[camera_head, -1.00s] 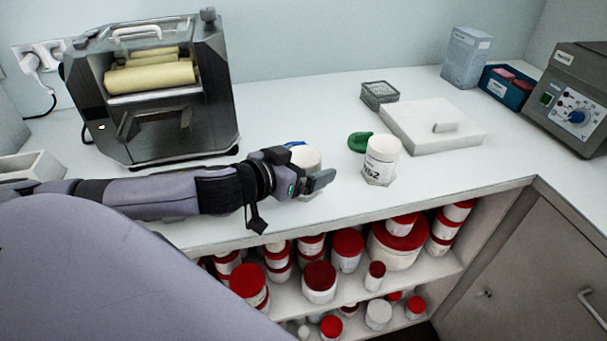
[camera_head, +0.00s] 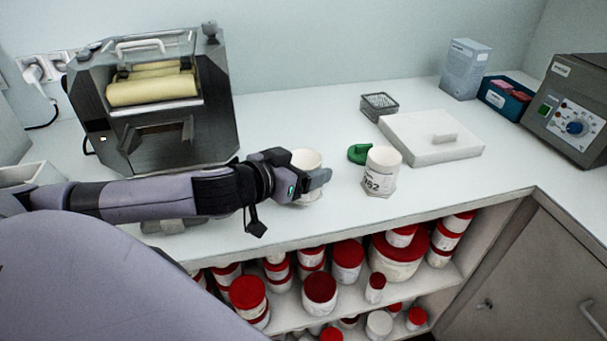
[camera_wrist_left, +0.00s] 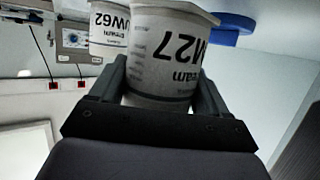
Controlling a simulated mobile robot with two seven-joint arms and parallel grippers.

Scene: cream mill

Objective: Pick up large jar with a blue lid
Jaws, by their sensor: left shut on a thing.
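My left gripper (camera_head: 318,178) is shut around a white jar (camera_head: 306,160) near the front of the counter. The jar stands upright; I cannot tell whether it touches the counter. In the left wrist view the jar (camera_wrist_left: 165,55), labelled M27, is between the two fingers (camera_wrist_left: 165,90). No lid shows on it. A flat blue piece (camera_wrist_left: 232,25), seemingly the lid, shows beside the jar in that view and is hidden in the head view. My right gripper is not in view.
A second white jar (camera_head: 381,172) stands to the right, beside a green lid (camera_head: 359,153). A white slab (camera_head: 431,137), wire basket (camera_head: 379,104) and blue bin (camera_head: 507,93) are farther back. The roller mill (camera_head: 150,105) is at left. Red-lidded jars (camera_head: 319,288) fill the shelf below.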

